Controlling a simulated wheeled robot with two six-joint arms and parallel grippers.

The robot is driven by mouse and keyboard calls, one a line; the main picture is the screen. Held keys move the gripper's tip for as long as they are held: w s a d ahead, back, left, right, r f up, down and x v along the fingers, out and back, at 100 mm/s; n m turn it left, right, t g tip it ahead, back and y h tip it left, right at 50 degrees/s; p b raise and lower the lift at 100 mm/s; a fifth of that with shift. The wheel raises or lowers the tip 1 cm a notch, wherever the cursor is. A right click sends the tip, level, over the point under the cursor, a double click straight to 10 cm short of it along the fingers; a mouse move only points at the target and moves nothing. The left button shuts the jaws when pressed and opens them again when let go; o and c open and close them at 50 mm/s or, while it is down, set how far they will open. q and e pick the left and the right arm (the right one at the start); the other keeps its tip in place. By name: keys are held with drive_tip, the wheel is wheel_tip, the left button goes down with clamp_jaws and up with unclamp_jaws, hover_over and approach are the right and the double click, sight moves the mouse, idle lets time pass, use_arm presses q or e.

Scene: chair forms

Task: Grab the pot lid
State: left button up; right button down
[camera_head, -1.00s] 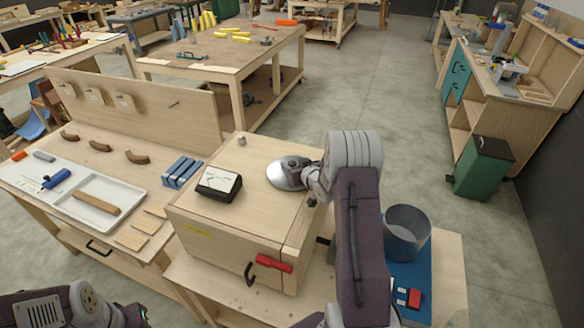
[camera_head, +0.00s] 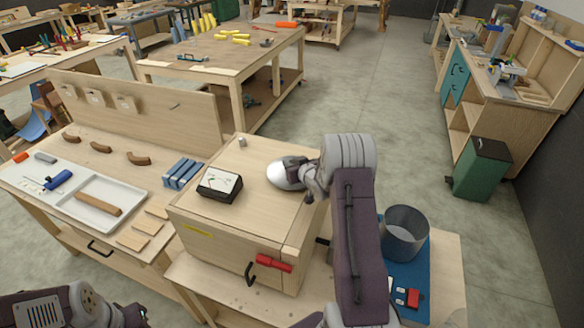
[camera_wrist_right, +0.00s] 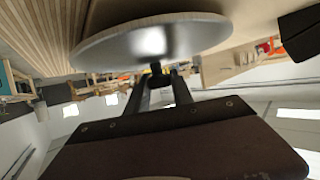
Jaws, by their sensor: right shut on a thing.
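The pot lid (camera_head: 279,177) is a shiny silver disc at the top of the wooden box (camera_head: 252,207), right of the middle in the head view. My right gripper (camera_head: 304,170) is at the lid's right side. The right wrist view shows the lid (camera_wrist_right: 150,38) large, with my fingers (camera_wrist_right: 158,76) shut on its small dark knob (camera_wrist_right: 156,67). I cannot tell whether the lid touches the box top. The grey open pot (camera_head: 404,235) stands on a blue mat (camera_head: 417,270), right of my arm. My left gripper (camera_head: 132,314) is at the bottom left, its jaws unclear.
A black-and-white meter (camera_head: 219,184) sits on the box, left of the lid. A small metal cylinder (camera_head: 241,142) stands at the box's back edge.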

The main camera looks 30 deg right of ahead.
drive_tip(key=r, duration=0.1)
drive_tip(key=d+r+b, duration=0.1)
drive_tip(key=r, duration=0.2)
drive_tip(key=shift+d+r, duration=0.1)
drive_tip(key=shift+d, duration=0.15)
drive_tip(key=d+r+p, duration=0.1)
drive_tip(key=d+r, duration=0.5)
drive_tip(key=d, duration=0.4)
drive_tip(key=shift+s, duration=0.3)
